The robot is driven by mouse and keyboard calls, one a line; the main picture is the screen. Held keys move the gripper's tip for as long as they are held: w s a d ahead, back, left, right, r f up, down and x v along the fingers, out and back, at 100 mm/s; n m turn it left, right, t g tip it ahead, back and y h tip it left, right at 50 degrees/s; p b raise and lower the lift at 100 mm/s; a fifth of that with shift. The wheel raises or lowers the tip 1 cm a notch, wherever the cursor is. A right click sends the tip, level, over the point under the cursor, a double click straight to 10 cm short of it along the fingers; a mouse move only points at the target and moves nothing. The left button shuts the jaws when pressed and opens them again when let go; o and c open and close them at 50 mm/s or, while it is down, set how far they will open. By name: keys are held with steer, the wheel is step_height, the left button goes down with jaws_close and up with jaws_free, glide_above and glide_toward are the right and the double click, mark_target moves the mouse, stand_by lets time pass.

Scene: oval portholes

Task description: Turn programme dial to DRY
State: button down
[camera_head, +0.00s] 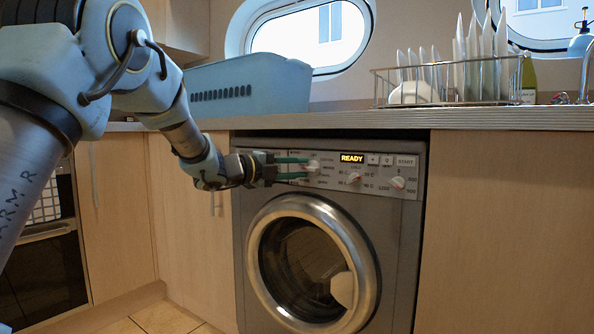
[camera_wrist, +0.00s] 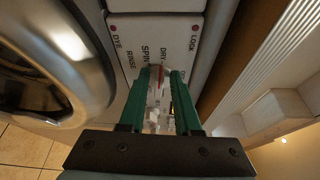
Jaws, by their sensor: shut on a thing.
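The washing machine (camera_head: 415,215) stands under the counter with its control panel at the top. The programme dial (camera_head: 314,167) is a pale knob at the panel's left part. My gripper (camera_head: 303,166) reaches it from the left, its green fingers shut on the knob. In the wrist view the dial (camera_wrist: 158,88) sits between both fingers, with a red mark on it. The mark points up toward the SPIN and DRY labels; I cannot tell exactly which. RINSE, DYE and LOCK labels also show. The fingers hide part of the dial.
The lit display (camera_head: 352,158) reads READY. Two other dials, a middle one (camera_head: 354,178) and a right one (camera_head: 398,182), and a START button (camera_head: 405,161) lie to the right. The round door (camera_head: 368,260) is below. The counter edge (camera_head: 470,119) overhangs the panel.

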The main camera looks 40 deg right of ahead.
steer(key=shift+s+d+r+m, duration=0.3)
steer(key=shift+m, duration=0.2)
steer(key=c, duration=0.8)
jaws_free()
steer(key=shift+o, duration=1.2)
steer(key=shift+d+f, duration=0.15)
steer(key=shift+f, duration=0.05)
steer(key=shift+w, duration=0.1)
steer(key=shift+a, duration=0.2)
steer(key=shift+w+a, duration=0.1)
steer(key=shift+a, duration=0.15)
steer(key=w+a+p, duration=0.1)
steer(key=a+p, duration=0.1)
steer(key=a, duration=0.8)
steer(key=shift+r, duration=0.35)
